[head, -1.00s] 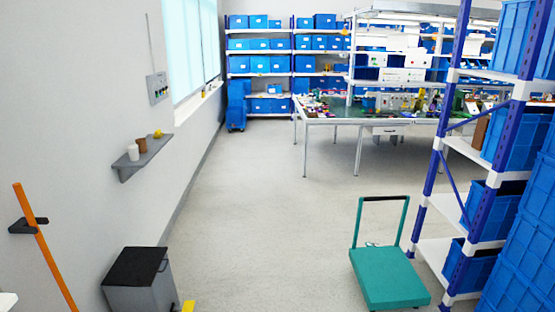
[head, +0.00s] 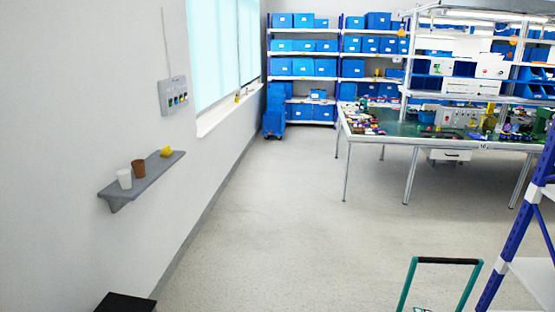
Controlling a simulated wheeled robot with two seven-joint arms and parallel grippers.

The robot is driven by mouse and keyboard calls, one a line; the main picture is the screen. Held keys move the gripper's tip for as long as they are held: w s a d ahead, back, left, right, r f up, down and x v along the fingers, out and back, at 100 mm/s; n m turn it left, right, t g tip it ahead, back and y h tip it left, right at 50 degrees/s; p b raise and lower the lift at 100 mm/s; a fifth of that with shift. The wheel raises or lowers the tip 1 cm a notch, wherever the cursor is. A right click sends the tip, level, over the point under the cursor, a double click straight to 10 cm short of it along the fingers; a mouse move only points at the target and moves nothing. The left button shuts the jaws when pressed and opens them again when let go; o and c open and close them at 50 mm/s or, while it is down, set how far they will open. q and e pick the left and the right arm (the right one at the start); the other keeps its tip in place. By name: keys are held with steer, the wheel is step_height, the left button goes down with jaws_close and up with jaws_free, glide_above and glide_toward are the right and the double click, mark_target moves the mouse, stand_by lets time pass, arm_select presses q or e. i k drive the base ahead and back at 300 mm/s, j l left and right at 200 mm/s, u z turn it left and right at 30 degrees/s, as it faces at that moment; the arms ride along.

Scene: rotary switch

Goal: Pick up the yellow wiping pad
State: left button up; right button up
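The yellow wiping pad (head: 167,152) appears as a small yellow piece on the far end of a grey wall shelf (head: 146,180) at the left. A brown cup (head: 138,168) and a white cup (head: 124,179) stand on the same shelf, nearer to me. Neither of my grippers shows in the head view.
A switch panel (head: 174,96) hangs on the wall above the shelf. A black-topped bin (head: 126,303) stands below it. A teal cart handle (head: 440,275) and a blue-and-white rack (head: 525,220) are at the right. The floor (head: 285,230) between is clear.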

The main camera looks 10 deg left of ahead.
mark_target(166, 151)
steer(key=i+u, duration=0.1)
steer(key=i, duration=0.75)
steer(key=i+l+u, duration=0.1)
steer(key=i, duration=0.75)
steer(key=i+l+u, duration=0.1)
steer(key=i, duration=0.8)
steer(key=i+j+u, duration=0.15)
steer(key=i+u, duration=0.2)
steer(key=i, duration=0.2)
steer(key=i+u, duration=0.35)
steer(key=i, duration=0.15)
steer(key=i+l+u, duration=0.15)
steer(key=i+u, duration=0.2)
steer(key=i, duration=0.2)
steer(key=i+j, duration=0.15)
steer(key=i, duration=0.25)
steer(key=i+j, duration=0.15)
steer(key=i, duration=0.25)
